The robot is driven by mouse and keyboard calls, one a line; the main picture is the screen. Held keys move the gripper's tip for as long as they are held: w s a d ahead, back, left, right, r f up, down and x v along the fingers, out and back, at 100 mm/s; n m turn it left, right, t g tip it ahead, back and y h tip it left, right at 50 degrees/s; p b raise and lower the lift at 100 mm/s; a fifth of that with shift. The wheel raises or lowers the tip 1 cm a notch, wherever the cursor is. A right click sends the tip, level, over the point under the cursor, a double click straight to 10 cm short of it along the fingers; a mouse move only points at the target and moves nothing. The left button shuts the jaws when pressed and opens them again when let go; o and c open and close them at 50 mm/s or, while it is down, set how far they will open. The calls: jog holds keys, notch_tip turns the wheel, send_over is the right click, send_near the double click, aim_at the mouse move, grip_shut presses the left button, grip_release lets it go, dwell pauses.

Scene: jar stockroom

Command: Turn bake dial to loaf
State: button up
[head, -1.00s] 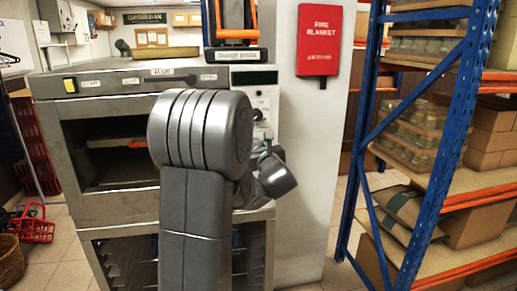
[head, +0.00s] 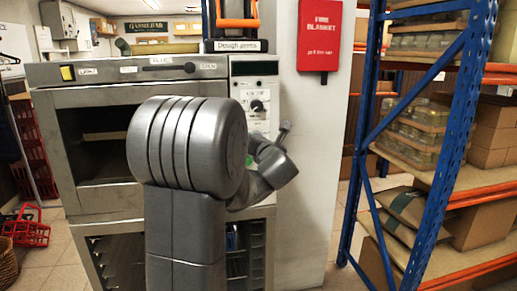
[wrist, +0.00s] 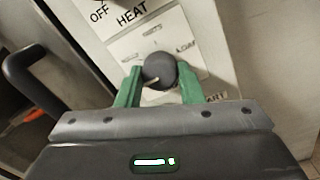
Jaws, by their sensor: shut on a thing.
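The bake dial (wrist: 160,67) is a dark round knob on a pale panel in the wrist view. A light pointer line on it points toward the lower left of that picture. A LOAF label (wrist: 186,46) is up and right of the knob, with another small label to its left, too blurred to read. My gripper (wrist: 157,84) has its two green fingers against opposite sides of the knob and is shut on it. In the head view my arm hides this knob, and only a bit of green finger shows.
The steel oven (head: 50,150) has a handle bar along its top. Another dark dial (head: 257,106) sits higher on its panel. A red fire blanket case (head: 319,36) hangs on the wall at right. A blue shelf rack (head: 440,65) stands farther right.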

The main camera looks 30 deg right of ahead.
jog(key=shift+n+g+h+p, duration=0.35)
jog(key=shift+n+p, duration=4.8)
jog(key=shift+n, duration=12.65)
jog(key=shift+a, duration=0.1)
jog(key=o, duration=1)
